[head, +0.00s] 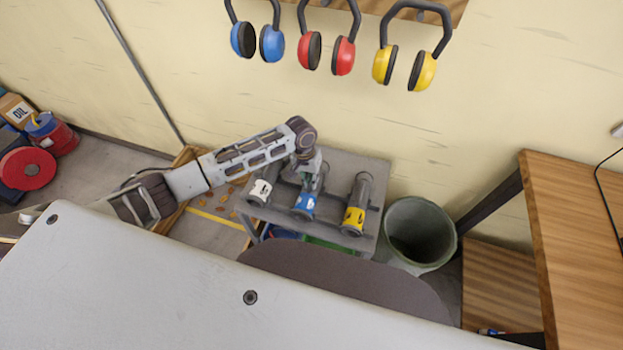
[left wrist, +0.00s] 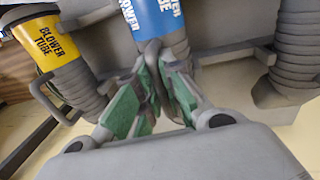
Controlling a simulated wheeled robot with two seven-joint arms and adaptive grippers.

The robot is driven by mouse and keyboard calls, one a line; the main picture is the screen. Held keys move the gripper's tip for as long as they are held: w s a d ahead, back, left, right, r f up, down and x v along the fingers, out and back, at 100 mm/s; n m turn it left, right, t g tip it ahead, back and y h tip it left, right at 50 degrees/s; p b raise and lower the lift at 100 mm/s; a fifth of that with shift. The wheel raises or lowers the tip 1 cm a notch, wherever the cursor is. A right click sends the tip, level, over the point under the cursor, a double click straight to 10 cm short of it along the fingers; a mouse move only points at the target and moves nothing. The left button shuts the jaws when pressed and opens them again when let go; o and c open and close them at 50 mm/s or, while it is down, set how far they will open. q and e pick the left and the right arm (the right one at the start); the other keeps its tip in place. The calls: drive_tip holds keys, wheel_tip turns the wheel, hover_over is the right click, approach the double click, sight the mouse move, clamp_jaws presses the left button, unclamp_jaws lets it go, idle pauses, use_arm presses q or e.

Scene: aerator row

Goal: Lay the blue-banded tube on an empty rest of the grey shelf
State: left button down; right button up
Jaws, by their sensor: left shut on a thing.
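The blue-banded tube (head: 304,204) is in the middle of the grey shelf (head: 341,161), between a white-banded tube (head: 260,191) and a yellow-banded tube (head: 355,212). My left gripper (head: 309,176) reaches down over it and is shut on it. The gripper hides part of the tube. I cannot tell whether the tube touches the shelf or is slightly above it. My right gripper is not in view.
A grey-green bin (head: 420,233) stands right of the shelf, and a wooden bench (head: 575,220) is farther right. Blue and green containers show under the shelf. Ear defenders (head: 327,50) hang on the wall above.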

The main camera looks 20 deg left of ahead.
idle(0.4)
use_arm(q)
drive_tip(key=c, duration=1.5)
unclamp_jaws()
drive_tip(key=shift+a+r, duration=0.3)
drive_tip(key=shift+r, duration=1.7)
drive_tip(key=shift+a+r, duration=0.25)
drive_tip(key=shift+r, duration=1.7)
drive_tip(key=shift+a+r, duration=0.3)
drive_tip(key=shift+r, duration=1.7)
